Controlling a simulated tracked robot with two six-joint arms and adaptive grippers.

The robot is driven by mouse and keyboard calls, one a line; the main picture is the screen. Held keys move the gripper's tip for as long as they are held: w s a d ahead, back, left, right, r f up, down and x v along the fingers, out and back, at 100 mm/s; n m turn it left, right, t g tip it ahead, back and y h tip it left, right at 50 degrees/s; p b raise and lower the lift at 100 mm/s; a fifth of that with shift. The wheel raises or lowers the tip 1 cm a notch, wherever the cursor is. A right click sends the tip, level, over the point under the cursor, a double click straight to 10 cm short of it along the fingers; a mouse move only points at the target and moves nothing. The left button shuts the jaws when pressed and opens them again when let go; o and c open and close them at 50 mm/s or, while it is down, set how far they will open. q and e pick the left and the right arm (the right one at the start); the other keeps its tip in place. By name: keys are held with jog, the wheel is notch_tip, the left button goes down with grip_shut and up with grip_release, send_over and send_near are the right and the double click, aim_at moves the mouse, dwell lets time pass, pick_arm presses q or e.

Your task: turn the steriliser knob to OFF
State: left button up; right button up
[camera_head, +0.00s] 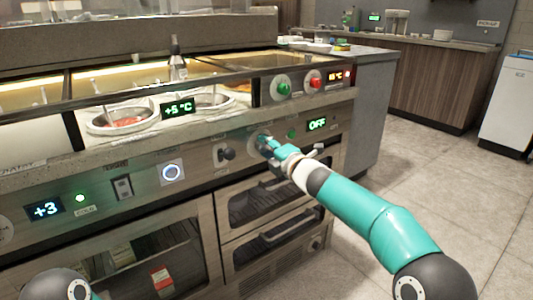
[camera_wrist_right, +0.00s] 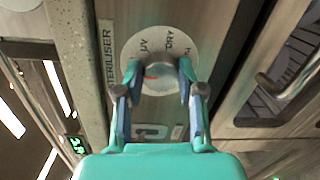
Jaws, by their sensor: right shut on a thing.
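The steriliser knob (camera_wrist_right: 160,82) sits on a round pale dial plate (camera_wrist_right: 166,42) marked UV and DRY, with STERILISER lettered beside it, in the right wrist view. A red mark shows on the knob. My right gripper (camera_wrist_right: 159,70) is shut on the knob, one finger on each side. In the head view my right gripper (camera_head: 267,143) reaches the counter's front panel and mostly hides the knob. Just right of it are a green lamp (camera_head: 292,134) and a display (camera_head: 317,124) reading OFF. My left gripper is out of view.
A dark knob (camera_head: 226,154) is left of my right gripper on the panel. Drawers with a bar handle (camera_head: 286,226) are below. Open floor lies to the right.

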jog(key=shift+s+a+f+n, duration=0.1)
jog(key=shift+a+f+n, duration=0.15)
jog(key=shift+f+n, duration=0.1)
jog(key=o, duration=1)
jog(key=shift+o, duration=0.7)
jog(key=shift+d+r, duration=0.1)
jog(key=shift+r, duration=0.1)
jog(key=shift+d, duration=0.1)
jog(key=v, duration=1.2)
